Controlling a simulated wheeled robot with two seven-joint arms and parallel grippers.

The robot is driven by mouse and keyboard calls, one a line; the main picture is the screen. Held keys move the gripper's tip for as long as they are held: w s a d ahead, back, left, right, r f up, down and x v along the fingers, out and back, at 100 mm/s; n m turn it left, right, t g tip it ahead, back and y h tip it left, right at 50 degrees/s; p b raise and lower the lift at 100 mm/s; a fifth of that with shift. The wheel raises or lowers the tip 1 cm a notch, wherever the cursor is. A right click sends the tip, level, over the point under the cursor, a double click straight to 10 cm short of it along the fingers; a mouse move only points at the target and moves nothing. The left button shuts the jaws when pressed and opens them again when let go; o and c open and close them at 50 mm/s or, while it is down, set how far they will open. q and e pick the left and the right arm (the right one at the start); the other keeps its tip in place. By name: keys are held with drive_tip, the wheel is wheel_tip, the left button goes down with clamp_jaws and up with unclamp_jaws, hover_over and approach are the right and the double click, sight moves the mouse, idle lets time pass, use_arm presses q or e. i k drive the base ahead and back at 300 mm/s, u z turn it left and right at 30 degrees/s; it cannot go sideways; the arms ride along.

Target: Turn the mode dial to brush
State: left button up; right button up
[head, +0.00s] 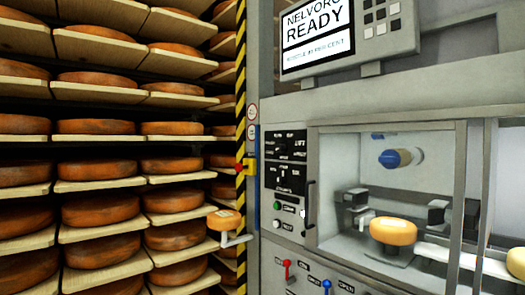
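A black control panel (285,146) is on the grey machine front, left of the glazed cabinet. A dark round knob with small white labels around it shows on this panel; it may be the mode dial. Its pointer direction and most labels are too small and dark to read. A second black plate (286,178) with small white markings is just below. I cannot make out the word brush. Neither of my grippers shows in the head view.
Shelves of cheese wheels (97,209) fill the left. A black door handle (311,205) stands right of the panel. Below are a green button (277,206), a red lever (287,268) and a blue lever (327,285). A yellow cheese (393,231) is inside the cabinet. A screen (317,32) reads READY.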

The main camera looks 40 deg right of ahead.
sight(280, 148)
drive_tip(key=z, duration=0.25)
drive_tip(key=i, duration=0.85)
drive_tip(key=z, duration=0.55)
